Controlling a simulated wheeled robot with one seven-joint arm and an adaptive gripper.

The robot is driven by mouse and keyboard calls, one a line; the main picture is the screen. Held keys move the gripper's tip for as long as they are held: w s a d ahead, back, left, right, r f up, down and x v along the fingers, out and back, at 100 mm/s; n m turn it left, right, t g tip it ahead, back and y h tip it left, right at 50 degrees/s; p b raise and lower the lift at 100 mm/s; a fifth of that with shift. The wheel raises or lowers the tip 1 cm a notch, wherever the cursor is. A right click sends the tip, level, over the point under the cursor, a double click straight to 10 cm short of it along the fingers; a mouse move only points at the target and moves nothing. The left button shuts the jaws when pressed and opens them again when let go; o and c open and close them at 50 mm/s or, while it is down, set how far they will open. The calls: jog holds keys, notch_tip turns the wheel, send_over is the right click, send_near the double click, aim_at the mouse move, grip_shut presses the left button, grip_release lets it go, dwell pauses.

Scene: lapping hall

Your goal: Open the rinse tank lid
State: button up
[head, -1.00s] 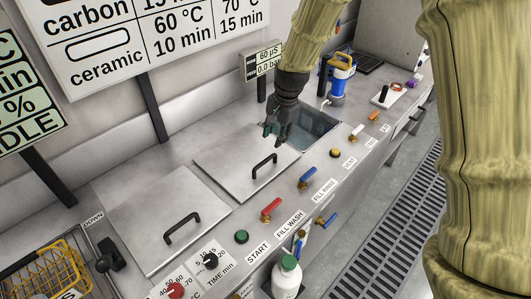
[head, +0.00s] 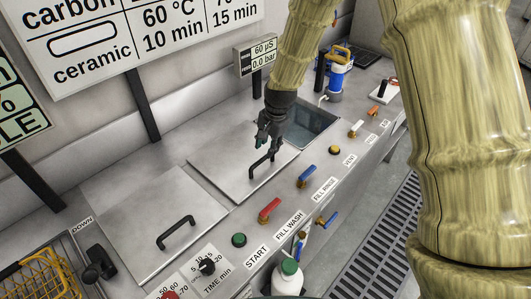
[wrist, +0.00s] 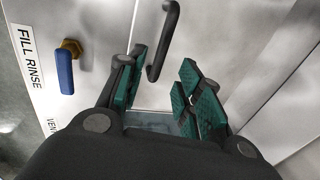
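The rinse tank lid (head: 222,165) is a flat grey metal plate with a black bar handle (head: 262,165), lying flat behind the FILL RINSE label. Just to its right is an open part of the tank showing water (head: 312,122). My gripper (head: 266,142) is open and empty, just above the handle's far end. In the wrist view my gripper (wrist: 163,68) has its green-padded fingers apart, with the handle (wrist: 168,35) ahead of and roughly between the tips. I cannot tell whether a finger touches it.
A second closed lid (head: 130,222) with its own handle lies to the left. Red (head: 268,210) and blue (head: 306,176) valve levers line the front edge. A blue canister (head: 340,75) stands behind the open water. A yellow basket (head: 35,275) is at the lower left.

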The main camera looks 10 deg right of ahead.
aim_at(265, 158)
jog(key=shift+w+a+f+p, duration=0.1)
jog(key=shift+w+f+p, duration=0.1)
jog(key=shift+f, duration=0.7)
jog(key=shift+w+a+f+p, duration=0.1)
jog(key=shift+f+p, duration=0.05)
jog(key=shift+f, duration=0.7)
jog(key=shift+w+a+f+p, duration=0.1)
jog(key=shift+w+f+p, duration=0.1)
jog(key=shift+f, duration=0.7)
jog(key=shift+s, duration=0.1)
grip_shut()
